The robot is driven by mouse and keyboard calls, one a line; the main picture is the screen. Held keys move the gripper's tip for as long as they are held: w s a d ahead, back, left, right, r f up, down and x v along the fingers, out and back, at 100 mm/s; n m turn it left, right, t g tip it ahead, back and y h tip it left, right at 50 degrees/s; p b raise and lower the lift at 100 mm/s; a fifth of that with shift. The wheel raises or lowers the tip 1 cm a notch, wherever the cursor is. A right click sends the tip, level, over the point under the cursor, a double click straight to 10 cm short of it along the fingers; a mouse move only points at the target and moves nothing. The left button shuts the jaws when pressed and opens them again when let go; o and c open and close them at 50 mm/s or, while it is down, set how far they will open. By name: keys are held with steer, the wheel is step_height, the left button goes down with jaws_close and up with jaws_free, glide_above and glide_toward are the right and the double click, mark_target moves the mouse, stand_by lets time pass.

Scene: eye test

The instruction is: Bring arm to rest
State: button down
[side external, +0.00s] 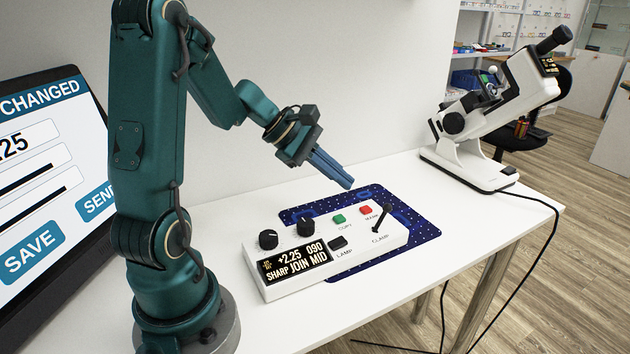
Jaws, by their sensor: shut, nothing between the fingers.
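My teal arm stands at the left of the white table in the side external view. My gripper (348,184) is shut and empty. It points down and to the right, above the back edge of a white control box (345,262) and a dark blue dotted mat (424,220). It appears apart from both. The box has two black knobs, a green button (339,219), a red button (366,210), a black lamp switch (338,243) and a black clamp lever (381,222). Its display (295,262) reads "+2.25 090 SHARP JOIN MID".
A white lensmeter-like instrument (462,165) stands at the table's right end, with a black cable (545,240) hanging off the edge. A large screen (45,190) with "SAVE" and "SEND" buttons stands at the left behind my arm. The table (430,275) in front of the mat is clear.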

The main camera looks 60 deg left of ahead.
steer(key=s+d+r+m+g+h, duration=0.1)
steer(key=s+d+r+m, duration=0.2)
steer(key=d+m, duration=0.4)
steer(key=s+d+r+m+g, duration=0.2)
steer(key=s+d+r+m, duration=0.15)
steer(key=d+m, duration=0.45)
steer(key=s+a+f+m+y, duration=0.1)
steer(key=s+f+m+y, duration=0.1)
steer(key=s+m+y, duration=0.3)
steer(key=s+m, duration=0.1)
steer(key=s, duration=0.2)
steer(key=shift+s+a+f+m, duration=0.3)
steer(key=shift+f, duration=0.05)
